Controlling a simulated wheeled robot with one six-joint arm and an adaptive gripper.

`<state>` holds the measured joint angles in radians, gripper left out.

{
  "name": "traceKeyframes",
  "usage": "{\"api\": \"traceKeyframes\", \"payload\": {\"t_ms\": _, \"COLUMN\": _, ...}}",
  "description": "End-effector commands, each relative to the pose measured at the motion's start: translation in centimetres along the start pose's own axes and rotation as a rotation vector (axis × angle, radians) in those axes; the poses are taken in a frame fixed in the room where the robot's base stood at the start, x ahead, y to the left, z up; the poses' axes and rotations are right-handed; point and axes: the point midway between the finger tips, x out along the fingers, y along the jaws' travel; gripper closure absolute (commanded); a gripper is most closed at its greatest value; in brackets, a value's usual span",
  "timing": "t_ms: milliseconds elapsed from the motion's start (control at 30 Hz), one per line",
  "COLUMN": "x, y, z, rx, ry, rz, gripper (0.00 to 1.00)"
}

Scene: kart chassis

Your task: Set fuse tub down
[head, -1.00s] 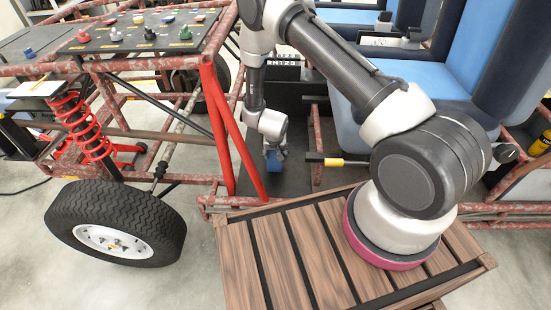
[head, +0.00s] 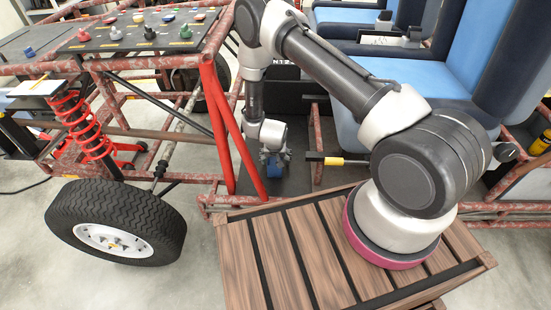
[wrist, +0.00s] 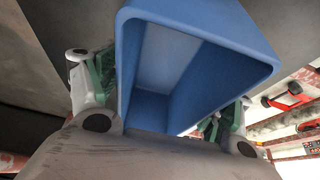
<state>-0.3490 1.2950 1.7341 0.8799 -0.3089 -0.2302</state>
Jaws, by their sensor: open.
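The fuse tub is a small blue open-topped box. In the head view the tub (head: 275,174) is low down, at the dark floor panel (head: 292,180) of the kart frame. In the wrist view the tub (wrist: 200,85) fills the middle, and its inside looks empty. My gripper (head: 273,158) is open around the tub, pointing down. In the wrist view its green-padded fingers stand on the tub's left and right sides. I cannot tell whether a pad still touches a wall. The tub's underside is hidden.
Red tubes (head: 238,135) of the frame rise left of the gripper. A black and yellow lever (head: 335,160) sticks out just to its right, before a blue seat (head: 425,90). My arm crosses over the wooden slatted platform (head: 265,255). A wheel (head: 115,222) stands at left.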

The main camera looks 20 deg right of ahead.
Motion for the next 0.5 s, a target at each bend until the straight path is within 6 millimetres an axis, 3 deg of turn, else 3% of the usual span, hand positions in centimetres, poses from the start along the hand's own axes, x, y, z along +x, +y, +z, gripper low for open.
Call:
{"api": "traceKeyframes", "payload": {"t_ms": 233, "x": -1.7, "y": -0.1, "z": -0.1, "rx": -0.001, "ry": 0.001, "rz": -0.001, "gripper": 0.20}}
{"api": "traceKeyframes", "payload": {"t_ms": 500, "x": -7.7, "y": -0.1, "z": -0.1, "rx": 0.000, "ry": 0.001, "rz": -0.001, "gripper": 0.20}}
